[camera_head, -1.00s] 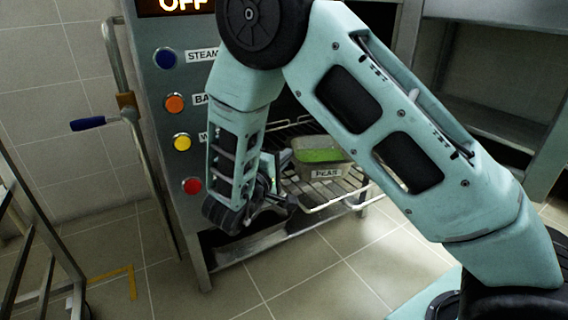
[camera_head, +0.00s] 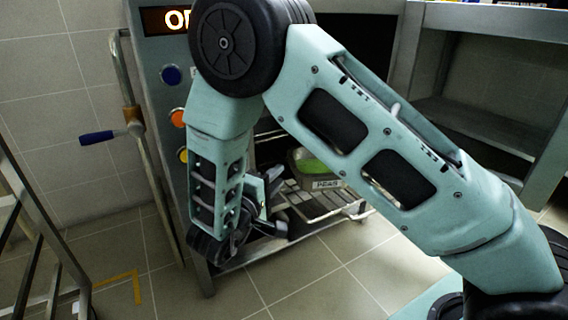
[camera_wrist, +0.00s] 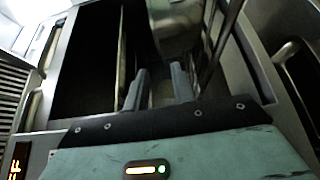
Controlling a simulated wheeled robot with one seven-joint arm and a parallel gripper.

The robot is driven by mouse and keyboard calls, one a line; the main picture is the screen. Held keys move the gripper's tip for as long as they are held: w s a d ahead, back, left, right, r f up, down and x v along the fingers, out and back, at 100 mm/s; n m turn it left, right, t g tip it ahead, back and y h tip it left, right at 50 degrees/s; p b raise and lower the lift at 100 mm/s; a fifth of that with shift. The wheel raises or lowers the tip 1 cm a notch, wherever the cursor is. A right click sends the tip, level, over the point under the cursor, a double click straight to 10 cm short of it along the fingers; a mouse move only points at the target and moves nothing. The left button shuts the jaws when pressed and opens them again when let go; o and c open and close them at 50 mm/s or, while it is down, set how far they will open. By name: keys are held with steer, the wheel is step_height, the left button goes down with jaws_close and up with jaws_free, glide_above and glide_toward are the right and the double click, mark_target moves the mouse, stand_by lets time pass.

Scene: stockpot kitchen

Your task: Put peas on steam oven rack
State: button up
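The peas are a bright green fill in a grey metal pan (camera_head: 327,184) with a "PEAS" label. The pan sits on the wire rack (camera_head: 318,210) that sticks out of the steam oven's lower opening. My forearm hides part of the pan and the oven. My gripper (camera_head: 276,206) is to the left of the pan and apart from it, near the left side of the rack. Its two fingers are spread with nothing between them. In the wrist view the fingers (camera_wrist: 160,86) also stand apart and empty. I cannot make out the peas there.
The oven has a lit display (camera_head: 176,19) and coloured buttons on its left post. A blue-handled lever (camera_head: 97,137) juts out at its left. A metal frame (camera_head: 35,240) stands at the far left, and shelving (camera_head: 480,120) at the right. The tiled floor in front is clear.

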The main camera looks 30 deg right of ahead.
steer(key=w+a+r+m+t+y+p, duration=0.1)
steer(key=a+t+y+p, duration=0.15)
steer(key=a+y, duration=1.05)
steer(key=s+a+r+n+g+y, duration=0.1)
steer(key=s+a+r+g+y, duration=0.3)
steer(key=s+a+y, duration=0.45)
steer(key=s+d+r+n+g+h, duration=0.1)
steer(key=s+r+g+h, duration=0.15)
steer(key=s+g, duration=0.65)
steer(key=s+d+h, duration=0.3)
steer(key=s+d, duration=0.6)
steer(key=s, duration=0.2)
steer(key=shift+s+r+t, duration=0.15)
steer(key=shift+r+t, duration=0.15)
steer(key=shift+t, duration=0.15)
